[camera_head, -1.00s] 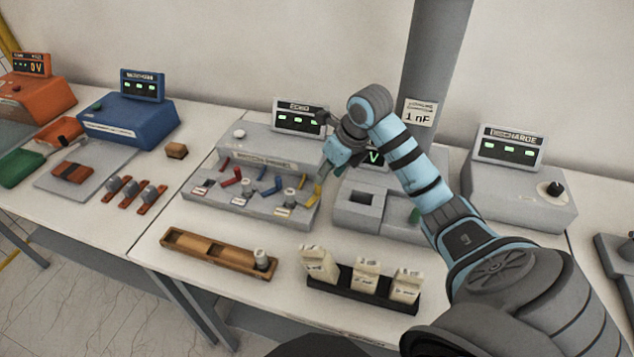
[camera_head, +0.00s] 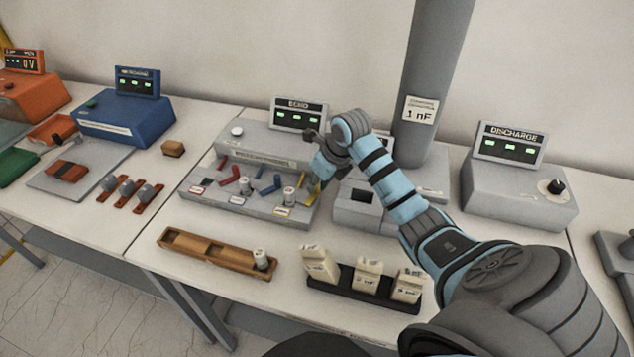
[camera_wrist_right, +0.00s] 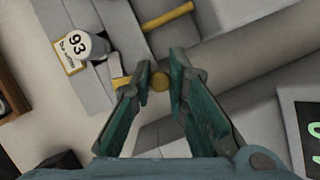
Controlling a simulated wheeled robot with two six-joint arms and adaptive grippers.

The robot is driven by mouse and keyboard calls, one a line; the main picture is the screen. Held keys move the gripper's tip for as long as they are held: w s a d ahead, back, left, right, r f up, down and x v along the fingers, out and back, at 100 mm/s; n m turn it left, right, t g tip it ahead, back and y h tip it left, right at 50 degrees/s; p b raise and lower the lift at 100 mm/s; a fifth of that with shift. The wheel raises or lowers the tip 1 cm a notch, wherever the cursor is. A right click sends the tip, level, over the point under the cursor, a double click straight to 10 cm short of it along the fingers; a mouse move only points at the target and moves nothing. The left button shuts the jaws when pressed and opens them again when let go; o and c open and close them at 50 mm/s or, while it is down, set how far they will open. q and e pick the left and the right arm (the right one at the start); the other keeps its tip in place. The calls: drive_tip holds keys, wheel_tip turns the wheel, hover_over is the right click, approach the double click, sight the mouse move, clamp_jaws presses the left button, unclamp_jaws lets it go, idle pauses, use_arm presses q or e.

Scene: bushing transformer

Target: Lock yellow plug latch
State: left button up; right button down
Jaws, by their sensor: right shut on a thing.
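The grey device (camera_head: 225,200) on the table has red, blue and yellow latches in a row. My right gripper (camera_head: 315,182) is at its right end, over the yellow latch (camera_head: 311,199). In the right wrist view, the fingers (camera_wrist_right: 159,76) are close around the round yellow end of the latch (camera_wrist_right: 160,82), with a small gap between the tips. More yellow pieces (camera_wrist_right: 168,17) show just beyond the fingers. A grey plug marked 93 (camera_wrist_right: 88,43) stands to the left, on a yellow-edged label. The fingers partly hide the latch. My left gripper is not in view.
A grey block with a square opening (camera_head: 362,203) stands just right of the device. A wooden tray (camera_head: 190,243) and a black rack (camera_head: 335,290) of cream blocks lie in front. A grey post (camera_head: 425,70) rises behind my right arm.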

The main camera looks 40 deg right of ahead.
drive_tip(key=shift+w+a+f+n+y+b, duration=0.2)
drive_tip(key=shift+w+n+y+b, duration=0.3)
drive_tip(key=shift+n+b, duration=0.55)
drive_tip(key=shift+a+r+n, duration=0.1)
drive_tip(key=shift+r+n, duration=0.05)
drive_tip(key=shift+n, duration=0.4)
drive_tip(key=c, duration=1.6)
unclamp_jaws()
drive_tip(key=shift+w, duration=0.1)
drive_tip(key=shift+o, duration=0.2)
drive_tip(key=v, duration=1.2)
drive_tip(key=shift+w, duration=0.2)
